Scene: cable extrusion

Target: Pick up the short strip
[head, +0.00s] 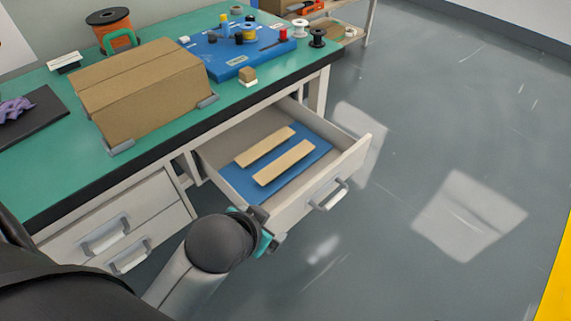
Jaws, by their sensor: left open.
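Two pale wooden strips lie side by side on a blue liner (238,183) inside the open drawer (355,158). One strip (265,146) is farther back, and the other strip (283,163) is nearer the drawer front. They look close in length, so I cannot tell surely which is the short one. My left gripper (269,228) is open, with grey fingers and teal parts. It is at the near left corner of the drawer front, apart from both strips. Its fingers are partly hidden by my wrist. My right gripper is out of view.
The green workbench (60,175) carries a cardboard box (145,88), a blue board with spools (235,50) and an orange spool (108,25). Closed drawers (115,235) are at the left. The drawer's front handle (330,196) sticks out. Grey floor at the right is clear.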

